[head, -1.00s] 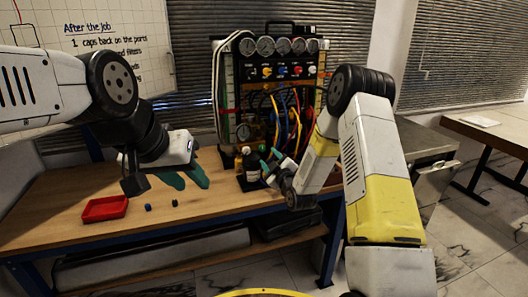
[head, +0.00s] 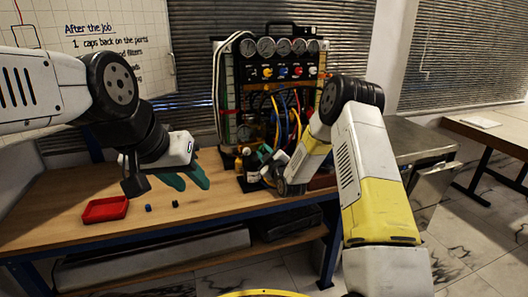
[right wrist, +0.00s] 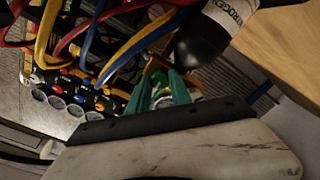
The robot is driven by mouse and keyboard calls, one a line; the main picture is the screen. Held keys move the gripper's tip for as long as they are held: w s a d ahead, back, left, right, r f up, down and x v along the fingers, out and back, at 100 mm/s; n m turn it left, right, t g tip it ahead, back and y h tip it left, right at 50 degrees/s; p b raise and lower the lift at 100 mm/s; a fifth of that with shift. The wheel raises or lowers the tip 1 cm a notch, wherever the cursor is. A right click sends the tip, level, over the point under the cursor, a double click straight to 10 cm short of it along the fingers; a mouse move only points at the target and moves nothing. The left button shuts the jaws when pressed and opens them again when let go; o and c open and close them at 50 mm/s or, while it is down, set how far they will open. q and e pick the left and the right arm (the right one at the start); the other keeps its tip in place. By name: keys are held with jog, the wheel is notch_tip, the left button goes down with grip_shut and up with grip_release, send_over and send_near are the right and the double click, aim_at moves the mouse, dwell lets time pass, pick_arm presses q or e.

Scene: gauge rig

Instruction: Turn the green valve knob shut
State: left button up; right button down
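The gauge rig (head: 284,72) stands at the back of the bench, with gauges on top, a row of coloured knobs, and hoses below. I cannot pick out a green valve knob with certainty; the lower rig is partly hidden behind my right gripper. My right gripper (head: 267,158) is at the rig's lower front, its teal fingers apart. In the right wrist view the fingers (right wrist: 161,88) are spread, with brass-coloured fittings (right wrist: 154,66) just beyond them. I cannot tell whether they touch anything. My left gripper (head: 186,174) is open and empty above the bench, left of the rig.
A dark cylinder (right wrist: 203,42) labelled nitrogen is close beside the right fingers. Hoses (right wrist: 117,52) hang near them. A small bottle (head: 239,165) stands at the rig's foot. The front middle is clear.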

jog(key=shift+m, duration=0.3)
jog(key=m, duration=0.3)
jog(key=shift+m, duration=0.3)
jog(key=m, duration=0.4)
jog(key=shift+m, duration=0.3)
jog(key=m, duration=0.9)
dwell(0.4)
jog(key=c, duration=1.2)
grip_release()
jog(key=shift+o, duration=0.2)
